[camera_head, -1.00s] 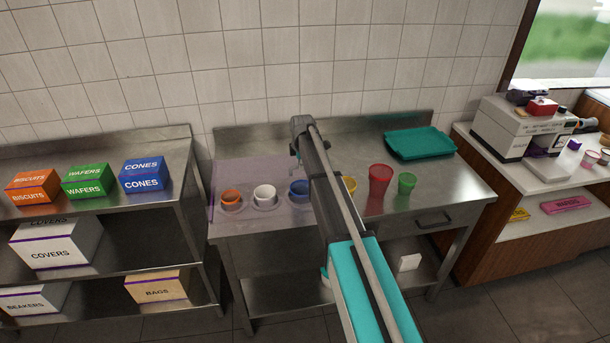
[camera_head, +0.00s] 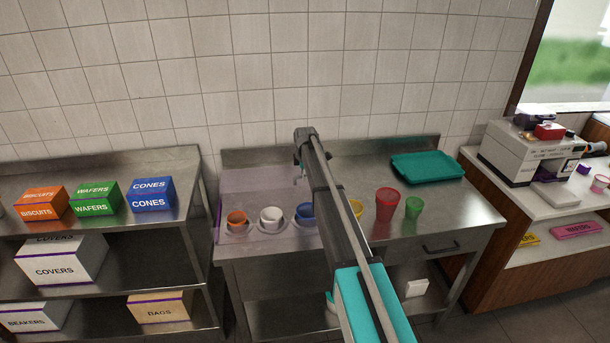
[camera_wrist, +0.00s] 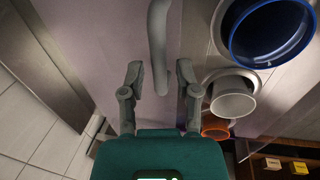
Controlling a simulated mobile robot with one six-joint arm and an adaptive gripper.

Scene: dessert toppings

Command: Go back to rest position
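An orange cup (camera_head: 236,217), a white cup (camera_head: 271,216) and a blue cup (camera_head: 305,213) stand in a row on the table, left of my arm. In the wrist view the blue cup (camera_wrist: 270,35), white cup (camera_wrist: 233,100) and orange cup (camera_wrist: 215,129) lie to the right of the gripper, apart from it.
A yellow cup (camera_head: 356,209), red cup (camera_head: 387,204) and green cup (camera_head: 413,207) stand right of my arm. A teal tray (camera_head: 427,167) lies at the back. A shelf with labelled boxes (camera_head: 151,194) is left; a counter with a machine (camera_head: 528,150) is right.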

